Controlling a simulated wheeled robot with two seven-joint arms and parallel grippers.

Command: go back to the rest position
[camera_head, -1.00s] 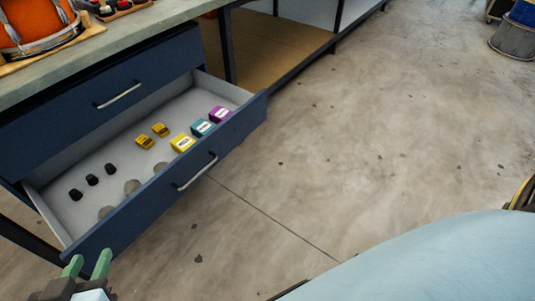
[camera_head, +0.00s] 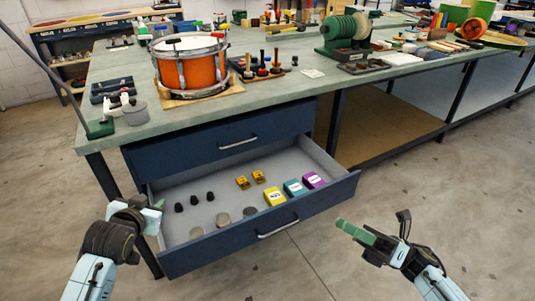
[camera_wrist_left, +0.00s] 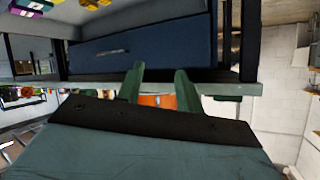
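My left gripper (camera_head: 158,204) is at the left of the head view, beside the left end of the open drawer. In the left wrist view its two green fingers (camera_wrist_left: 160,82) stand apart with nothing between them. My right gripper (camera_head: 355,232) is at the lower right, in front of the drawer's right end and apart from it. Its green fingers overlap in this view, so their gap cannot be judged; no held object shows. Both forearms come in from the bottom.
The open lower drawer (camera_head: 258,236) holds black knobs (camera_head: 194,201), grey discs (camera_head: 223,220), small yellow pieces (camera_head: 258,177) and yellow, teal and purple boxes (camera_head: 293,188). Above, the bench (camera_head: 130,134) carries an orange drum (camera_head: 190,70) and tools. The floor (camera_head: 440,205) at right is clear.

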